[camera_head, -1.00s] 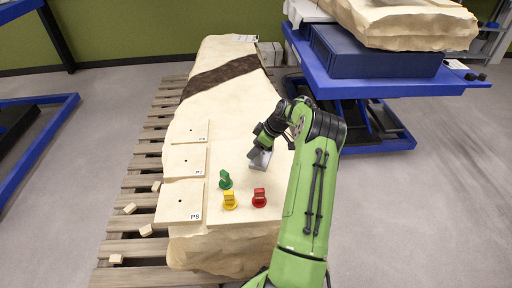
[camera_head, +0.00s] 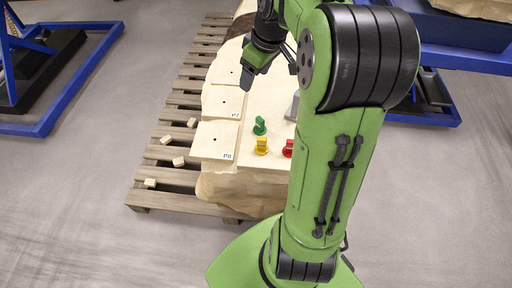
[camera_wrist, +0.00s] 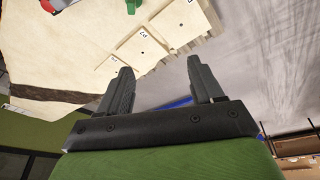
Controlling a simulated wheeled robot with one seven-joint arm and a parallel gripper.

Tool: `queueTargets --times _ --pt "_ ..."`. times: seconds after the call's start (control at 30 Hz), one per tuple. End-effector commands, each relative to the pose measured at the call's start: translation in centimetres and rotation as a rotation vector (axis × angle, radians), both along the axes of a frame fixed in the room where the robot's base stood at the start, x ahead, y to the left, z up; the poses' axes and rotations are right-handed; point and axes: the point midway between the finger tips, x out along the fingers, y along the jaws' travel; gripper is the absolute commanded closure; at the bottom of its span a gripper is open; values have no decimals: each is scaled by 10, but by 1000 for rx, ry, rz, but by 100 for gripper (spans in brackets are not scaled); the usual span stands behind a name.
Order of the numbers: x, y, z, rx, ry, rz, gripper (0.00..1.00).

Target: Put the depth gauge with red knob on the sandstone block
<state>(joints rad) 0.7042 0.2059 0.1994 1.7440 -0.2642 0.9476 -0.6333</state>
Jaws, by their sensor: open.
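The red-knobbed piece (camera_head: 288,148), which looks like the depth gauge, stands on the large pale stone block (camera_head: 278,95), partly hidden behind my arm. The yellow piece (camera_head: 262,147) and green piece (camera_head: 259,126) stand just left of it. A grey object (camera_head: 292,106) on the block is also partly covered by my arm. My gripper (camera_head: 247,78) is open and empty, above the left side of the block near the labelled plates, apart from the coloured pieces. In the wrist view my gripper (camera_wrist: 160,65) shows spread fingers with nothing between them. Red and green bits show at the top edge there.
Thin plates, P7 (camera_head: 221,99) and P8 (camera_head: 217,139), lie along the block's left edge. The block rests on a wooden pallet (camera_head: 170,175) with several small chips. Blue-framed stands flank it left (camera_head: 75,92) and right (camera_head: 440,120). Grey floor is open at front left.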

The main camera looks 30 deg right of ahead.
Motion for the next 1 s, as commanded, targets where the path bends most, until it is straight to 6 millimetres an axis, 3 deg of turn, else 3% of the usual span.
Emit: queueTargets --times 0.03,0.1,0.2,0.3,0.4,0.53,0.8,0.87,1.0 --pt "-18 35 17 -28 -11 -24 34" --pt "-50 73 31 -46 -33 -84 34" --pt "-104 115 40 -40 -83 -173 34" --pt "-155 139 34 0 -137 -253 34" --pt "-189 148 23 48 -171 -306 34" --pt "-206 150 14 81 -185 -340 34" --pt "-206 150 16 81 -184 -343 34" --pt "-206 150 23 81 -184 -343 34" --pt "-206 150 60 81 -184 -342 34"
